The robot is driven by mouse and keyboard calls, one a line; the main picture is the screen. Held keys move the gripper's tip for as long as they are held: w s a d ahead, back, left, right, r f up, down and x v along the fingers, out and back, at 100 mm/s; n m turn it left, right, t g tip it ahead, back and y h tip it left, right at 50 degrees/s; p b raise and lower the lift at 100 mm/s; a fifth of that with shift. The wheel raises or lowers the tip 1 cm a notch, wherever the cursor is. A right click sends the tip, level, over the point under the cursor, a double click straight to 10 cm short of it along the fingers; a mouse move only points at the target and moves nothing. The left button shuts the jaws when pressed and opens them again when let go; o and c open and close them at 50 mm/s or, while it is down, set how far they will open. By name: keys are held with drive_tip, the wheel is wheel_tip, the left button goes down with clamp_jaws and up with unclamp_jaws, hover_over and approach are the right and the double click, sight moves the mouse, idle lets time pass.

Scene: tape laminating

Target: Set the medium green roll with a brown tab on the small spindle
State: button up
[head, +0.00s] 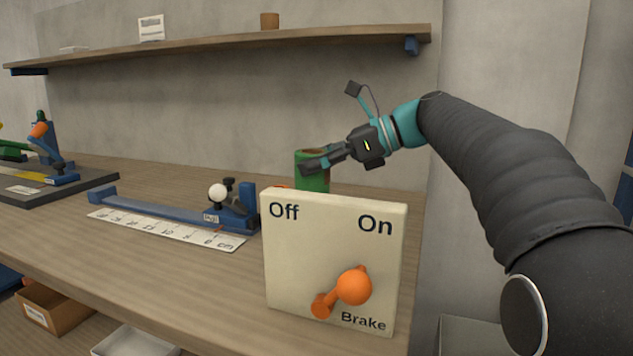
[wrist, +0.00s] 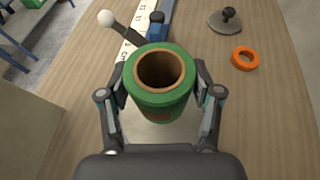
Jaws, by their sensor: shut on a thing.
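A green roll (wrist: 172,107) with a brown core sits between the two fingers of my gripper (wrist: 160,85) in the wrist view. Its open top faces the camera, and a small brown patch shows low on its near side. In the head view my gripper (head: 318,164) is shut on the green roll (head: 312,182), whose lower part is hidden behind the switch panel. I cannot tell if the roll touches the table. In the wrist view, a grey disc with a dark knob (wrist: 226,21) stands beyond the roll to the right; I cannot tell whether it is the small spindle.
The pale panel (head: 285,260) with an orange lever (head: 353,287) stands at the table's front. A blue fixture (head: 150,212) with a white-knobbed lever and a ruler (head: 165,230) lies left of it. An orange ring (wrist: 245,58) lies on the table. A shelf (head: 220,40) runs above.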

sight(316, 179)
drive_tip(key=shift+f+b, duration=0.35)
drive_tip(key=shift+f, duration=1.45)
drive_tip(key=o, duration=1.2)
drive_tip(key=shift+f, duration=0.1)
drive_tip(key=p+v, duration=0.1)
drive_tip(key=v, duration=1.1)
